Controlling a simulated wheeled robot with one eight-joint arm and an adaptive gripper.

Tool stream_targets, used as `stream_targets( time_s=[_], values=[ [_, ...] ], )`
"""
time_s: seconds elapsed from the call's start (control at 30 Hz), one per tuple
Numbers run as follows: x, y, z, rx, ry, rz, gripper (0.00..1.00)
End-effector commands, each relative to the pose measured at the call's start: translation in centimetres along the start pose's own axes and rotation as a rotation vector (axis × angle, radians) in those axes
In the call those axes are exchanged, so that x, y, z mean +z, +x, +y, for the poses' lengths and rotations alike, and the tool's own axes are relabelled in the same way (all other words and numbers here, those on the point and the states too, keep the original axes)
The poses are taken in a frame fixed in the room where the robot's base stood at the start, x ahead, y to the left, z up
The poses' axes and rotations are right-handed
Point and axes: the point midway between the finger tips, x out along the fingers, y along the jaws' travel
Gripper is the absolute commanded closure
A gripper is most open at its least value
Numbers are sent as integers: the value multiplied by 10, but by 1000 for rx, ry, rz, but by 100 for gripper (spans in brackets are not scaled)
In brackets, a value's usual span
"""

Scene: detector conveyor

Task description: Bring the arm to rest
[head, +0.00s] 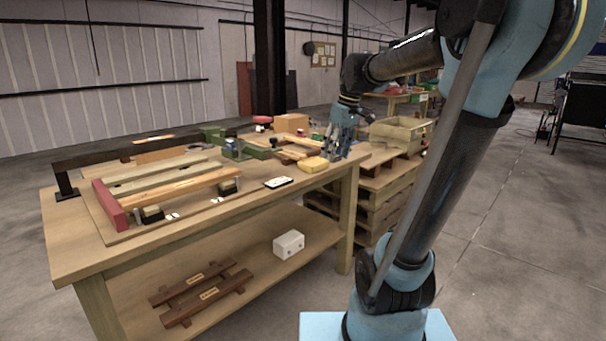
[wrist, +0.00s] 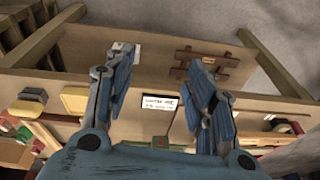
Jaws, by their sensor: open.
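My gripper (head: 341,142) hangs at the far right end of the workbench (head: 200,232) in the head view, at the end of my bent blue and black arm. In the wrist view my gripper (wrist: 158,85) has its two blue fingers spread apart with nothing between them. Beyond the fingers, a white labelled card with a dark edge (wrist: 160,103) lies on the bench top. The same card (head: 278,182) lies near the bench's front edge in the head view. A yellow block (head: 312,164) lies on the bench close to the gripper.
A wooden frame with a red end block (head: 109,205) fills the bench's left part. Green boxes (head: 240,148) stand at the back. A white box (head: 289,244) and brown wooden rails (head: 203,293) lie on the lower shelf. Stacked pallets (head: 385,190) and a crate (head: 402,133) stand behind the gripper.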

Motion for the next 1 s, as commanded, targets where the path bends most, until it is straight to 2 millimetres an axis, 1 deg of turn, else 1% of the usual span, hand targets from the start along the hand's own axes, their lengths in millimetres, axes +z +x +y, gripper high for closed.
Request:
stream_targets(
  time_s=[0.03, 0.1, 0.17, 0.2, 0.37, 0.4, 0.47, 0.6, 0.7, 0.8, 0.9, 1.0],
  values=[
    [19, 7, -5, 11, 37, -3, 50],
    [42, 17, -11, 27, 93, -7, 50],
    [62, 26, -16, 40, 140, -9, 50],
    [75, 32, -19, 50, 171, -11, 50],
    [125, 60, -33, 86, 298, -15, 50],
    [138, 68, -36, 96, 329, -15, 50],
    [156, 80, -42, 109, 376, -15, 50],
    [197, 111, -53, 142, 484, -13, 50],
    [223, 133, -60, 165, 555, -12, 50],
    [243, 151, -65, 181, 612, -9, 50],
    [256, 163, -68, 194, 650, -7, 50],
    [263, 169, -70, 200, 671, -5, 50]
  ],
)
